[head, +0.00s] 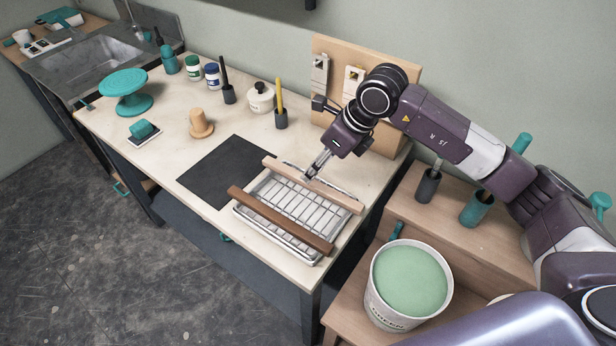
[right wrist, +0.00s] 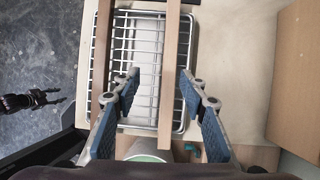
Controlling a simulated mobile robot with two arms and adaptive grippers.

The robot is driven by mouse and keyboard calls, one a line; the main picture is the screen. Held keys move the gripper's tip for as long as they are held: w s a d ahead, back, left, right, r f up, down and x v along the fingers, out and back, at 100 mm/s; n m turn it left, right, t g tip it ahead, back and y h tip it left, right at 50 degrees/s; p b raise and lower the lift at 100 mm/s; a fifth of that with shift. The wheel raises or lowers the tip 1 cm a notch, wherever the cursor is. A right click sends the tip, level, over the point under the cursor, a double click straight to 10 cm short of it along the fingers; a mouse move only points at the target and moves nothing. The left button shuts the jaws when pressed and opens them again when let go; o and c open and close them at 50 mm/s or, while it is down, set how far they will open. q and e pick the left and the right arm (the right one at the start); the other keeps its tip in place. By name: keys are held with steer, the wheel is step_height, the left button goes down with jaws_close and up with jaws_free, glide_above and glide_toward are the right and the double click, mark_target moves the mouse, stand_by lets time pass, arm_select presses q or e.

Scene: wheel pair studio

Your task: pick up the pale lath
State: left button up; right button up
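The pale lath (head: 325,189) lies across the back part of the wire rack on the metal tray (head: 291,247). It also shows in the right wrist view (right wrist: 169,75), running between my right fingers. My right gripper (head: 309,174) is at the lath near its middle. In the right wrist view its two fingertips (right wrist: 160,76) are apart, with a gap on each side of the lath. My left gripper (right wrist: 62,96) shows small at the left of the right wrist view, over the floor, its fingers apart and empty. It is not in the head view.
A dark brown lath (head: 280,219) lies across the front of the rack, parallel to the pale one. A black mat (head: 220,172) lies left of the tray. A pegboard (head: 400,90) stands behind. A bucket (head: 378,305) of green glaze stands right of the table.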

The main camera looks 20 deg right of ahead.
mark_target(312, 183)
steer(key=shift+w+d+h, duration=0.2)
steer(key=shift+d+h, duration=0.1)
steer(key=shift+d, duration=0.6)
steer(key=shift+w+d+f, duration=0.1)
steer(key=shift+f, duration=0.25)
steer(key=p+x, duration=0.1)
steer(key=x, duration=0.3)
steer(key=p+x, duration=0.1)
steer(key=x, duration=0.1)
steer(key=shift+s+f+p, duration=0.2)
steer(key=shift+s+p, duration=0.05)
steer(key=shift+p, duration=0.05)
steer(key=shift+w+a+f, duration=0.1)
steer(key=shift+a+f, duration=0.15)
steer(key=shift+f, duration=0.1)
steer(key=shift+c, duration=0.6)
jaws_close()
